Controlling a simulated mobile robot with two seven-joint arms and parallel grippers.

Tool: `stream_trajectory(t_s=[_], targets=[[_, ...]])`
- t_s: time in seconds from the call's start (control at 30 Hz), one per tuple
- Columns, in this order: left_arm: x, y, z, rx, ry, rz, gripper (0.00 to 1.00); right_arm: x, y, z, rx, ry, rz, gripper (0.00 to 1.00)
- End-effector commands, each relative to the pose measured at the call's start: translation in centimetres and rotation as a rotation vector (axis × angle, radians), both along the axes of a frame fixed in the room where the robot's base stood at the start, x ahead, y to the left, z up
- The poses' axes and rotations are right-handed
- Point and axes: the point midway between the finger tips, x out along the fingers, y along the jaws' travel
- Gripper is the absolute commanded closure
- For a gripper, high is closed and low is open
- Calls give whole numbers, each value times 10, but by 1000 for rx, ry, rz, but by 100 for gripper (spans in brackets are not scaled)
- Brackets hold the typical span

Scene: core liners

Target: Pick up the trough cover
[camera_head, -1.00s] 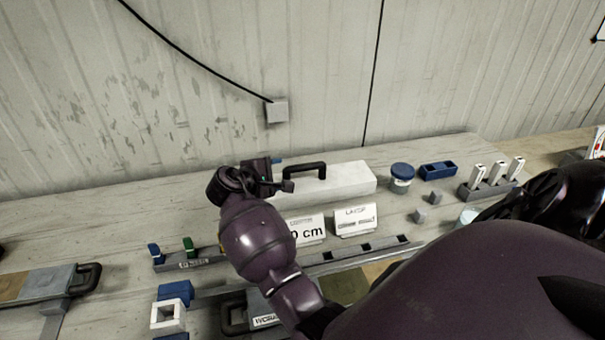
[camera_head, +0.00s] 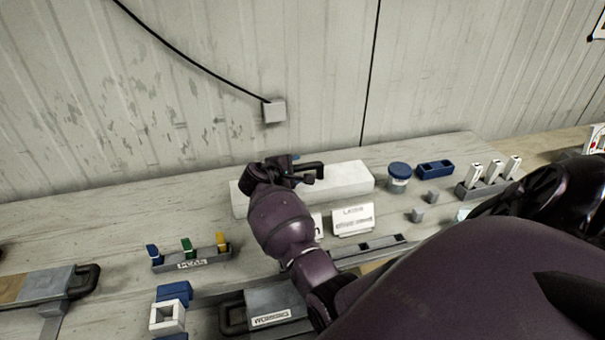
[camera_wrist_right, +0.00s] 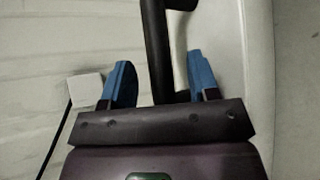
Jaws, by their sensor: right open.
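The trough cover (camera_head: 348,181) is a long white block with a black handle (camera_head: 316,169) on top, lying at the back of the bench. My right gripper (camera_head: 298,170) is at the left end of the handle and partly hides the cover. In the right wrist view, its blue fingertips (camera_wrist_right: 162,82) are apart, with the black handle (camera_wrist_right: 155,40) running between them, nearer the right finger. The white cover (camera_wrist_right: 225,50) shows at the right. I cannot tell whether a finger touches the handle. My left gripper is not in view.
A blue-lidded jar (camera_head: 399,178), a blue tray (camera_head: 435,170) and a rack of white pieces (camera_head: 487,190) stand to the right. A white label card (camera_head: 352,220) stands in front of the cover. A peg rack (camera_head: 192,261) is front left. The wall is close behind the bench.

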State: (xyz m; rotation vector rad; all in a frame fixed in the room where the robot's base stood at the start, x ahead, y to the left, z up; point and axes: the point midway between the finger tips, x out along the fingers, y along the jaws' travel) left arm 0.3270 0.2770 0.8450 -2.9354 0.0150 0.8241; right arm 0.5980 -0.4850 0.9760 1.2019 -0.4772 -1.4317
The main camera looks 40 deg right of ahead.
Motion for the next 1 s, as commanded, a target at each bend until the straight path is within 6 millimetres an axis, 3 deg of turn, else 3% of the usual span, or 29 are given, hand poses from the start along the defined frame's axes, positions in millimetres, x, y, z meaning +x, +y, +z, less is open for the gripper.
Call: stream_trajectory(t_s=[0.3, 0.67, 1.0], targets=[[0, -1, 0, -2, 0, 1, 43, 1, -4, -2, 1, 0, 0, 47], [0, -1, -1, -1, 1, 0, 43, 1, -4, -2, 1, 1, 0, 100], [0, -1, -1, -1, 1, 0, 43, 1, -4, -1, 0, 0, 0, 100]])
